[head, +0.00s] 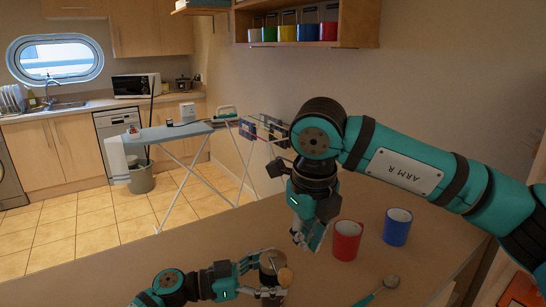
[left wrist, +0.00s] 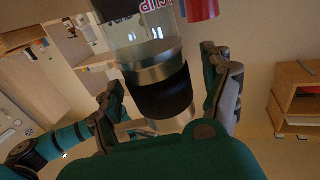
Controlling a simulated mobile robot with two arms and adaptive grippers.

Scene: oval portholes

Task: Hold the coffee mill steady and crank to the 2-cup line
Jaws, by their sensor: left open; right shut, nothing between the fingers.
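The coffee mill (head: 270,262) stands on the table at the lower middle of the head view, with a round brown knob (head: 285,277) at its side. In the left wrist view the mill (left wrist: 150,55) shows a clear part with partly cut-off "cup" lettering, a metal ring and a dark band. My left gripper (head: 264,280) is open, its fingers (left wrist: 170,95) on both sides of the mill; contact cannot be told. My right gripper (head: 309,240) is shut and empty, pointing down behind and right of the mill. The 2-cup line cannot be made out.
A red mug (head: 346,242) stands close right of my right gripper, with a blue mug (head: 397,227) beyond it. A spoon-like utensil (head: 385,287) lies at the front. The table (head: 440,255) is bare at right. An ironing board (head: 170,132) stands behind on the floor.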

